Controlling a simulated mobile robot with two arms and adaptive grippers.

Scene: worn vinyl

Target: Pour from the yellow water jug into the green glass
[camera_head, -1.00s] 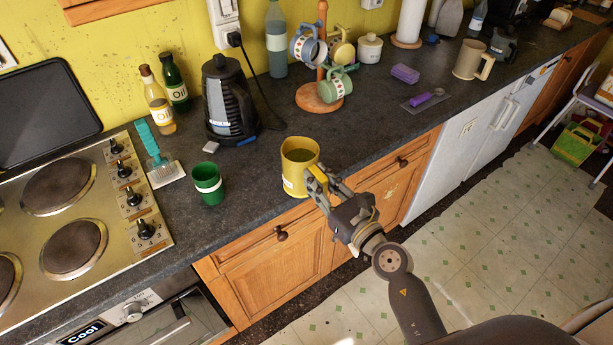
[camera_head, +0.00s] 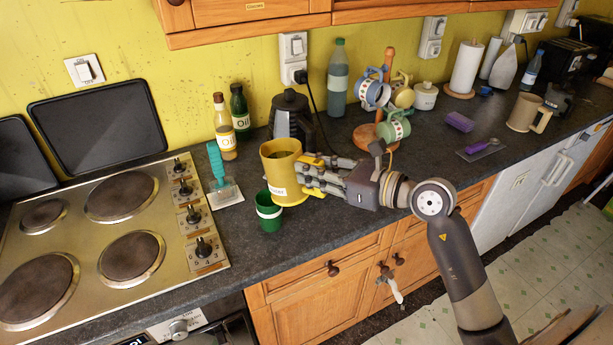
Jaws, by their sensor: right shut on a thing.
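The yellow water jug (camera_head: 279,177) is in the head view, upright or nearly so, with a white label on its side. My right gripper (camera_head: 308,178) is shut on the jug's right side and holds it, seemingly raised above the counter. The green glass (camera_head: 268,212), with a pale band, stands upright on the counter just below and slightly left of the jug in the picture. The jug's lower part overlaps the view close to the glass's rim. I cannot tell whether they touch. My left gripper is not in view.
The hob (camera_head: 92,232) is to the left. A turquoise-handled brush (camera_head: 217,165), oil bottles (camera_head: 240,112) and a black kettle (camera_head: 290,118) stand behind. A mug tree (camera_head: 376,134) is behind my right gripper. The dark worktop (camera_head: 330,222) is clear in front of the gripper.

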